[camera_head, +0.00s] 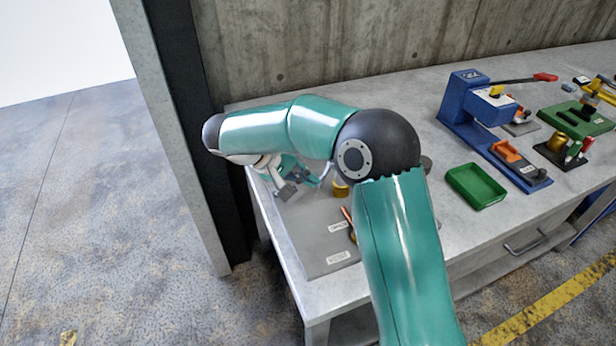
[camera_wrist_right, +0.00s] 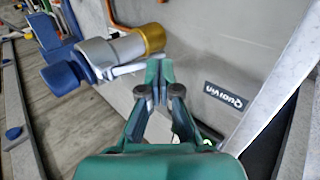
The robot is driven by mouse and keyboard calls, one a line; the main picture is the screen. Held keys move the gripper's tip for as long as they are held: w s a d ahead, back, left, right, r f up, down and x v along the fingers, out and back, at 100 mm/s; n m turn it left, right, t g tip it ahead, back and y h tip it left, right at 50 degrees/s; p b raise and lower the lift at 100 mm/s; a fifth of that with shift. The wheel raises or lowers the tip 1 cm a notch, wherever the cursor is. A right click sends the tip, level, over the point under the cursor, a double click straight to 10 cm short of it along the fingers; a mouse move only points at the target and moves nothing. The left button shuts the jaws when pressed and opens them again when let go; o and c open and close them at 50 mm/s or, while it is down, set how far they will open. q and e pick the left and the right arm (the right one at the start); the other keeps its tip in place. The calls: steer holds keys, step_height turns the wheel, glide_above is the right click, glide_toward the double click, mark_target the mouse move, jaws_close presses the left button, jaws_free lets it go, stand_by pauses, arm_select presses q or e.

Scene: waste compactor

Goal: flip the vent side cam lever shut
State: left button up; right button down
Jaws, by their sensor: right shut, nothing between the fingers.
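In the right wrist view a silver cylindrical coupling (camera_wrist_right: 112,50) carries a brass ring (camera_wrist_right: 152,38) at its right end. A pale lever bar (camera_wrist_right: 142,66) runs beside the coupling and joins a blue grip (camera_wrist_right: 60,78) at its left. Another blue grip (camera_wrist_right: 44,30) lies above. I cannot tell which one is the vent side lever. My right gripper (camera_wrist_right: 158,72) is shut and empty, its tips close to the bar's right end; contact is unclear. In the head view the brass ring (camera_head: 341,188) shows, and my arm hides much of the coupling. My left gripper is not in view.
A grey plate (camera_head: 315,245) lies at the bench's left end. A green tray (camera_head: 475,187), a blue press (camera_head: 468,108) and other fixtures stand on the right. A concrete wall (camera_head: 330,45) backs the bench. A dark post (camera_head: 195,130) stands at the left.

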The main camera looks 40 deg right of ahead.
steer(key=shift+w+a+r+p, duration=0.15)
steer(key=shift+a+r+p, duration=0.15)
steer(key=shift+a, duration=0.15)
steer(key=shift+w+a+r+p, duration=0.25)
steer(key=shift+a+r+p, duration=0.05)
steer(key=shift+a, duration=0.3)
steer(key=shift+w+a+r+p, duration=0.2)
steer(key=shift+a+r+p, duration=0.1)
steer(key=shift+a, duration=0.3)
steer(key=w+a+r, duration=0.3)
steer(key=a, duration=0.6)
steer(key=shift+r+b, duration=0.3)
steer(key=shift+s, duration=0.1)
